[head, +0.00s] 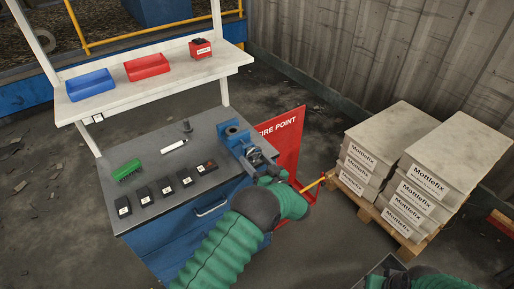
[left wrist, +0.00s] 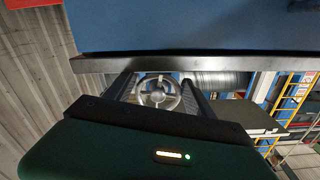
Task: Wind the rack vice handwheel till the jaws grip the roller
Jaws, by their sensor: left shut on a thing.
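The blue vice (head: 236,138) stands at the right end of the grey bench top. Its jaws are small here, and I cannot make out the roller or any gap around it. My left gripper (head: 266,174) is at the vice's near side, partly hidden by its own wrist. In the left wrist view the grey spoked handwheel (left wrist: 158,92) sits between the two dark fingers of my left gripper (left wrist: 157,86), which is shut on it.
The workbench (head: 205,150) holds a green brush (head: 126,170), a white marker-like item (head: 174,146) and several black blocks. A red fire point board (head: 284,140) stands close behind my left gripper. Stacked Mottlefix boxes (head: 425,190) on a pallet stand at right.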

